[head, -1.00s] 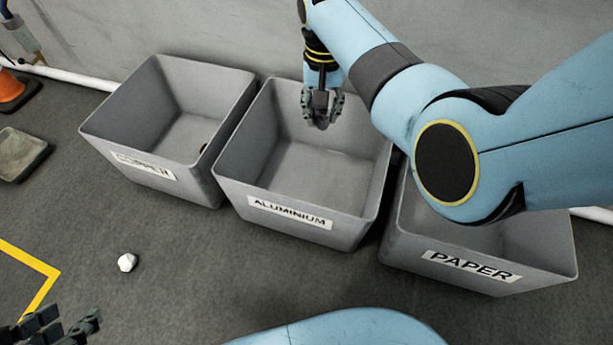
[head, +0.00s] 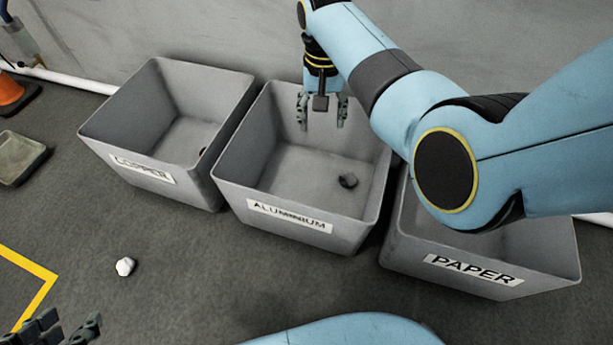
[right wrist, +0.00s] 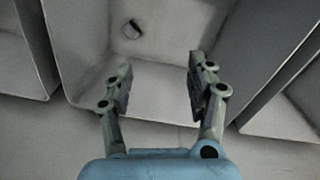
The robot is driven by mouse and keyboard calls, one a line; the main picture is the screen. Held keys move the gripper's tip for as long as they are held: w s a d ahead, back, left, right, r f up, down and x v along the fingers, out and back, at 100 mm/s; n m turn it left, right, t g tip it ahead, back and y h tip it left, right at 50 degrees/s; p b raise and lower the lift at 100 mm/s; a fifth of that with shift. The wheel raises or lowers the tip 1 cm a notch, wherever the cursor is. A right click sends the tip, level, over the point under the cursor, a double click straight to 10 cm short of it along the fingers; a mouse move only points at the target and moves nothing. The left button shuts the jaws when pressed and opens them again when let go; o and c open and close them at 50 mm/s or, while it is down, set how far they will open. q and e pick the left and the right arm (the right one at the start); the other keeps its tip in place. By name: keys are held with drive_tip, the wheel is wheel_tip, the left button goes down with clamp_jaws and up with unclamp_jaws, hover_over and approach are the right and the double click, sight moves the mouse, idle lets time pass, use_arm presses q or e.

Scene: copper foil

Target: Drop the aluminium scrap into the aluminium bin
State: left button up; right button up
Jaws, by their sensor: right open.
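The aluminium bin (head: 290,213) is the grey middle bin in the head view, with an ALUMINIUM label on its front. The aluminium scrap (head: 348,181), a small dark grey lump, is inside it, towards the right. It also shows inside the bin in the right wrist view (right wrist: 132,29). My right gripper (head: 322,124) is open and empty above the back part of this bin. Its spread fingers also show in the right wrist view (right wrist: 158,75). My left gripper (head: 70,328) is partly in view at the bottom left, apart from the bins; its jaw state is unclear.
The copper bin (head: 143,169) stands on the left, with a small brownish piece inside. The paper bin (head: 470,270) stands on the right, partly behind my right arm. A white crumpled lump (head: 125,267) lies on open floor. A tray (head: 20,158) and orange cone (head: 10,90) are far left.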

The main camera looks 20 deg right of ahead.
wheel_tip(320, 180, up, 12)
idle(0.4)
drive_tip(key=shift+a+f, duration=0.1)
